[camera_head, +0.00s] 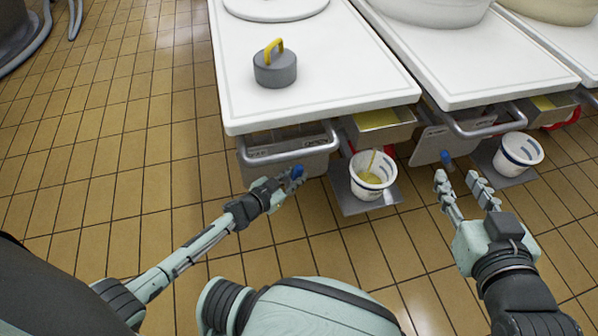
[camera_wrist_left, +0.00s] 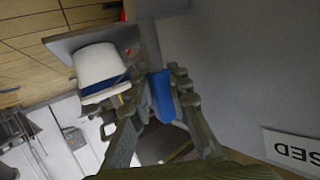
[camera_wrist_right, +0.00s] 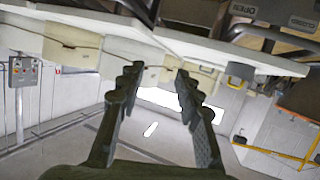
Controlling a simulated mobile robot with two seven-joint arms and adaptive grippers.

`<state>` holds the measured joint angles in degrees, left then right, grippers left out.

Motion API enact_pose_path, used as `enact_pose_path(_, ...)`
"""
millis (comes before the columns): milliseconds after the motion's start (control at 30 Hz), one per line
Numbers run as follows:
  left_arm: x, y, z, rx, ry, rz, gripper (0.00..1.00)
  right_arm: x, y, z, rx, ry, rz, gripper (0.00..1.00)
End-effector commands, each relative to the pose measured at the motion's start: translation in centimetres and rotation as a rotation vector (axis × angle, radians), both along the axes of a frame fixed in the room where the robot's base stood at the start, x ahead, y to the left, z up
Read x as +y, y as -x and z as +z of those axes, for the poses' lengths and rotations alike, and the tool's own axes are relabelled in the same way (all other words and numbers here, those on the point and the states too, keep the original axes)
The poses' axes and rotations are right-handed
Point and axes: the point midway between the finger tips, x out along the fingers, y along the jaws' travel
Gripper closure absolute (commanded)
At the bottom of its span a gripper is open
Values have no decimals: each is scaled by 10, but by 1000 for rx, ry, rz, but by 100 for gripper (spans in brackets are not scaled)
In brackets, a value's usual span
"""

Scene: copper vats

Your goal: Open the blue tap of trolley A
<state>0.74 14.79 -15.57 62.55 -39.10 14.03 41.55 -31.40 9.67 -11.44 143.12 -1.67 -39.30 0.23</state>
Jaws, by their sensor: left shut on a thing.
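The blue tap (camera_head: 297,171) sits under the front edge of the nearest white-topped trolley (camera_head: 300,112). My left gripper (camera_head: 287,184) is shut on it. In the left wrist view the blue tap (camera_wrist_left: 162,95) stands between the fingers. A label (camera_wrist_left: 292,149) on the grey panel shows the letters "SED", upside down. I cannot make out a letter naming the trolley. My right gripper (camera_head: 462,186) is open and empty, in front of the second trolley and below its blue tap (camera_head: 446,157), apart from it.
A white bucket (camera_head: 371,176) with yellow liquid in it stands on a small shelf (camera_head: 346,199) right of my left gripper. A thin yellowish stream shows above it. Another bucket (camera_head: 518,153) stands at the right. A grey weight with a yellow handle (camera_head: 275,68) rests on the trolley top.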

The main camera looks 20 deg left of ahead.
Motion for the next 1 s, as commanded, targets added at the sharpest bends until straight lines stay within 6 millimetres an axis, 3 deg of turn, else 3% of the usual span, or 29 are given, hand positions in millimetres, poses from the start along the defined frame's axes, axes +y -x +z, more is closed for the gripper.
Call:
enact_pose_path(100, 2, -1, 3, 23, -33, 0, 100, -31, 17, -34, 201, 83, -54, 65)
enact_pose_path(300, 2, -3, 1, 60, -87, -1, 100, -82, 63, -81, 521, 197, -148, 65)
enact_pose_path(600, -1, -6, -2, 107, -158, -1, 100, -139, 138, -109, 894, 301, -270, 65)
enact_pose_path(1000, -7, -10, -7, 168, -248, -1, 100, -138, 124, -155, 925, 288, -251, 65)
